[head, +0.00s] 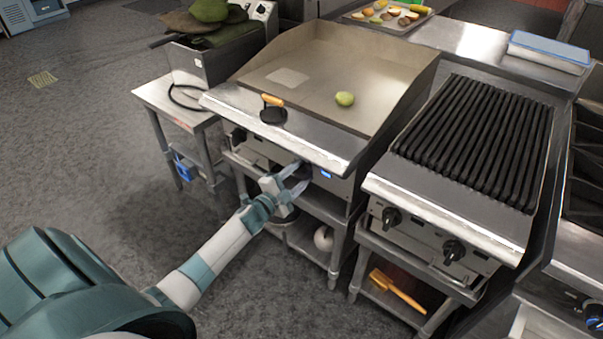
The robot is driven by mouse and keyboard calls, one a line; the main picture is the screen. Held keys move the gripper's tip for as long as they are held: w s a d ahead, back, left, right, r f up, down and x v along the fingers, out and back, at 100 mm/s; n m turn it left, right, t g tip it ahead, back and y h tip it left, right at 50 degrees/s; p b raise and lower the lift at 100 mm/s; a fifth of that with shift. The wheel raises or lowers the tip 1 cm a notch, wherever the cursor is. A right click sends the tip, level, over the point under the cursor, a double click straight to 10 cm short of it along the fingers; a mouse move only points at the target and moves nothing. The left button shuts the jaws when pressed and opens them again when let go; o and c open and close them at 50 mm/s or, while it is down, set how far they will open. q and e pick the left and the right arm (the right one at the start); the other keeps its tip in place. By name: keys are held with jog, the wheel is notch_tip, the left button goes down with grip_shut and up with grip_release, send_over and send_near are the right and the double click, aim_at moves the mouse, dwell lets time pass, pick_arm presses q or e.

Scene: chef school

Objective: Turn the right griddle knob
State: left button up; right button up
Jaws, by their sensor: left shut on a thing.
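The griddle (385,82) stands in the middle, with a flat steel plate and a front panel below its front ledge. A dark knob (238,136) shows at the left of that panel. My left gripper (303,174) reaches in from the left to the right part of the panel, just under the ledge. Its fingers are shut on the right griddle knob, which they and the ledge mostly hide, so its angle cannot be told. My right gripper is out of view.
A charbroiler (475,140) with two front knobs stands to the right. A fryer (197,66) stands on the left. Open floor lies in front.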

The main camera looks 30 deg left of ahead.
pick_arm(q)
jog(key=o, duration=0.8)
jog(key=shift+s+a, duration=0.1)
jog(key=shift+s, duration=0.65)
jog(key=shift+s+a+b, duration=0.2)
jog(key=shift+s+b, duration=0.1)
jog(key=shift+s, duration=2.35)
jog(key=shift+s+a+b, duration=0.15)
jog(key=shift+s+b, duration=0.15)
jog(key=shift+s, duration=2.35)
jog(key=shift+s+a+b, duration=0.2)
jog(key=shift+s+b, duration=0.1)
jog(key=shift+s, duration=2.35)
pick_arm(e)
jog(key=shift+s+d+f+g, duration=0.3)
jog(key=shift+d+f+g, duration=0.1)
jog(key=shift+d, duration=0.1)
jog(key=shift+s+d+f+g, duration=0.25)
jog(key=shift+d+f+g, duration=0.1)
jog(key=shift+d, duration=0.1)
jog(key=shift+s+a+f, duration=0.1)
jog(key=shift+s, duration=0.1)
